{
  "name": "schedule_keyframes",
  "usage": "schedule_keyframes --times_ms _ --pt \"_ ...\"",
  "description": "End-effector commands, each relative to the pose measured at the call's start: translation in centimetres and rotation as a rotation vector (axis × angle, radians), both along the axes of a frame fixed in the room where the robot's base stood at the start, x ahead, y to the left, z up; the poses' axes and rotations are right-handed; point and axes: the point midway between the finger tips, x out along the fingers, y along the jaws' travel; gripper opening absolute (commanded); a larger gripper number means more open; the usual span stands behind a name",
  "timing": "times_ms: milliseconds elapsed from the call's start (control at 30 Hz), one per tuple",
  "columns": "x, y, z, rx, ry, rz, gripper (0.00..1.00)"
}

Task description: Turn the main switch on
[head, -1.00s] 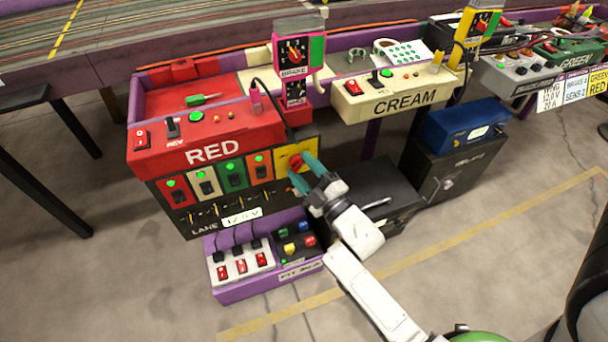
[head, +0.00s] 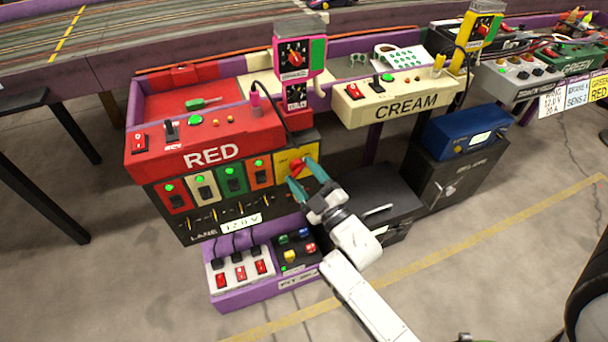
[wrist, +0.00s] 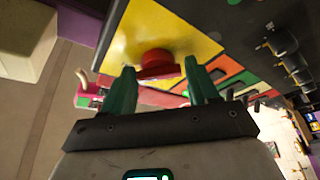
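The main switch appears to be the red rotary knob (head: 297,168) on a yellow plate (head: 283,161), at the right end of the black lane panel under the red RED box. My gripper (head: 308,181) is just in front of it, with its two teal fingers apart. In the wrist view the red knob (wrist: 157,64) lies ahead of the fingertips, roughly midway between them. My gripper (wrist: 160,76) is open and empty there, and I see no clear contact with the knob. The knob's exact setting is hard to read.
The black panel (head: 205,222) carries several lit switches left of the plate. A purple box (head: 232,297) with red rocker switches and coloured buttons sits below. A black case (head: 372,190) stands to the right, close to my arm. Open floor lies in front.

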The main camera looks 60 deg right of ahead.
Motion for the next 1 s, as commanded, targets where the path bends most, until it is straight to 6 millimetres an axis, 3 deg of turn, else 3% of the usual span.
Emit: schedule_keyframes --times_ms 200,533,1000 --pt "0.0 0.0 0.1 -0.003 -0.002 0.0 0.79" --pt "-0.6 0.2 0.0 -0.004 -0.001 0.0 0.79" --pt "-8.1 2.6 -2.3 -0.003 0.0 0.0 0.79"
